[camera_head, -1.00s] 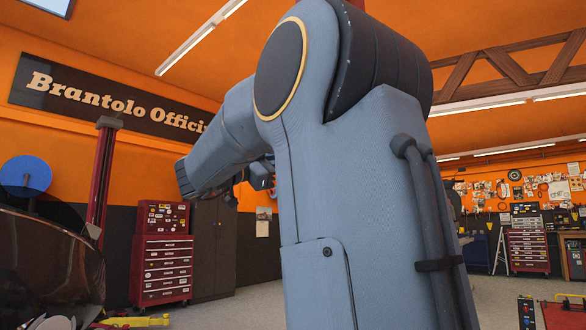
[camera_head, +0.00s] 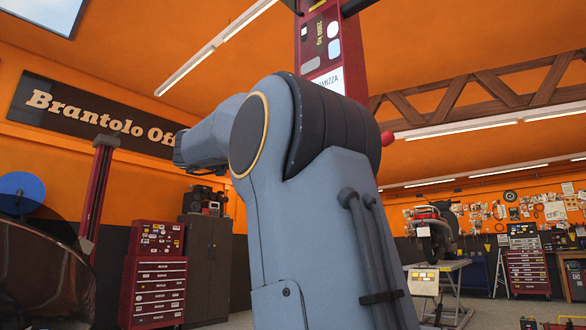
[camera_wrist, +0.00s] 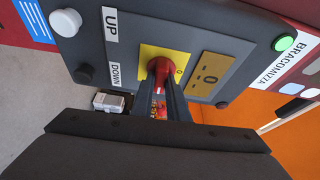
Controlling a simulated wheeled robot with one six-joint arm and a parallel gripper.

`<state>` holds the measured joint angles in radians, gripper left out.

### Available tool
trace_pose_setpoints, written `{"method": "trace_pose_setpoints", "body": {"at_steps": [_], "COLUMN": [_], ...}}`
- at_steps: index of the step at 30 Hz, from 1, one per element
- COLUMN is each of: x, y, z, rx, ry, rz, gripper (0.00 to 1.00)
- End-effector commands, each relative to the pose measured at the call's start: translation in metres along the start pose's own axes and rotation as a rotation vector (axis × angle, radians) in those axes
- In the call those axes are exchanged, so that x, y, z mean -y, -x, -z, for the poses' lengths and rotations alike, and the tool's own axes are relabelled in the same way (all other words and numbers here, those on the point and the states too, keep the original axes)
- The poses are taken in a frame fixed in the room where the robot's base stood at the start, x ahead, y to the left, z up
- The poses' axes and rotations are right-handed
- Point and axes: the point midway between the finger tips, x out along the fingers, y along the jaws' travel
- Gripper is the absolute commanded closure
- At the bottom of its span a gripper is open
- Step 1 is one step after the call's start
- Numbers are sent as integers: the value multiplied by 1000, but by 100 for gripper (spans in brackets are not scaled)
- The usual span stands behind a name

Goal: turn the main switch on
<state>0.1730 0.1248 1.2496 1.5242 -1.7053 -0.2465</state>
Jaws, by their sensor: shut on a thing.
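The main switch is a red rotary knob (camera_wrist: 160,68) on a yellow plate (camera_wrist: 176,58) in the dark grey control box (camera_wrist: 130,70), seen in the wrist view. My gripper (camera_wrist: 162,88) is shut on the red knob, with one dark finger on each side of it. The fingers cover part of the knob and plate. In the head view my own arm hides the gripper, box and switch.
The box also carries a white button (camera_wrist: 66,22), a black button (camera_wrist: 84,73), a green button (camera_wrist: 284,42) and UP and DOWN labels. In the head view a red lift column (camera_head: 320,45) rises behind my arm. A motorcycle (camera_head: 435,225) stands on a lift (camera_head: 445,285) to the right.

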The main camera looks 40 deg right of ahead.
Motion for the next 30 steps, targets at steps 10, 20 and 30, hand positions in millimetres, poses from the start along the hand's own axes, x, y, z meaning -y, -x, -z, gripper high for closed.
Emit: {"method": "trace_pose_setpoints", "body": {"at_steps": [10,20,30], "x": [-1,-1,0], "y": [0,0,0], "z": [0,0,0], "rx": [0,0,0], "ry": [-58,-60,-59], "rz": [-26,-27,-26], "gripper": [100,100,67]}}
